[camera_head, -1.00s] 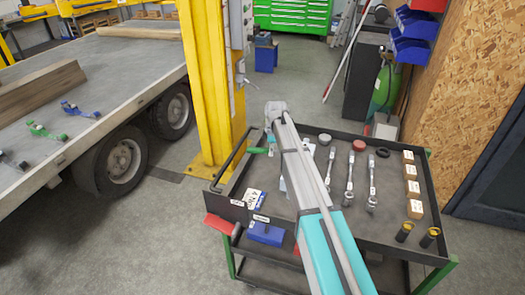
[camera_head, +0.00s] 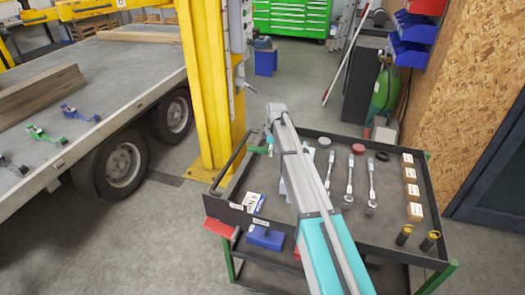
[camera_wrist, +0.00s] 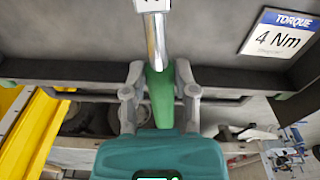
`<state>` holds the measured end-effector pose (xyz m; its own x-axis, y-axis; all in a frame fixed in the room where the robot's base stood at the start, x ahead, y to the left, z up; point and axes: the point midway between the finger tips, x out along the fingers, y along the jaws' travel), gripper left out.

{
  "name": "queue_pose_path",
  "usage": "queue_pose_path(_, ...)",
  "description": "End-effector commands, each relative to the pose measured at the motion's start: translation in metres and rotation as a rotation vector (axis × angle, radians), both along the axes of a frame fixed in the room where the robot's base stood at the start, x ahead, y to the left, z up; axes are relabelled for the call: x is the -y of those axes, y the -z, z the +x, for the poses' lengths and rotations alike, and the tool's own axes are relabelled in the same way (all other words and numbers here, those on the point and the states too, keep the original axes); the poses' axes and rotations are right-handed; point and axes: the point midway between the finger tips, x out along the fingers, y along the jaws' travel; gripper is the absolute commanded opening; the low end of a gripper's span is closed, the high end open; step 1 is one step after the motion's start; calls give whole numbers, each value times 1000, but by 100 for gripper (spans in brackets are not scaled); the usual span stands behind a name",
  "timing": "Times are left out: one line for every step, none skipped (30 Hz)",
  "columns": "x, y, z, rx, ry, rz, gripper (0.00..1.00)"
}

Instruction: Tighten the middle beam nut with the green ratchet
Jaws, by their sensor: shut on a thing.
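In the head view my gripper (camera_head: 270,142) is largely hidden by my arm. I cannot make out the middle beam nut.
The tool cart tray (camera_head: 400,235) holds metal ratchets (camera_head: 349,178), round lids, small boxes (camera_head: 415,212) and a "4 Nm" torque card (camera_wrist: 280,32). A yellow post (camera_head: 208,90) stands beside the cart. The trailer (camera_head: 120,75) is at left, with clear floor before it.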

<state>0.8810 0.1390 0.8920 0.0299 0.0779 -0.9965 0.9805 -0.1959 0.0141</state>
Motion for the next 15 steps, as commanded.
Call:
queue_pose_path(0,0,2,4,2,0,0)
queue_pose_path(0,0,2,5,3,0,0)
queue_pose_path(0,0,3,5,6,0,0)
queue_pose_path(0,0,4,4,10,0,0)
queue_pose_path(0,0,5,5,16,0,0)
queue_pose_path(1,0,6,5,26,0,0)
queue_pose_path(1,0,8,5,36,0,0)
queue_pose_path(1,0,9,5,48,0,0)
queue_pose_path(2,0,11,5,63,0,0)
queue_pose_path(2,0,13,5,76,0,0)
queue_pose_path(3,0,15,5,89,0,0)
queue_pose_path(3,0,17,4,105,0,0)
queue_pose_path(4,0,18,4,117,0,0)
queue_pose_path(4,0,19,5,127,0,0)
queue_pose_path(4,0,20,5,139,0,0)
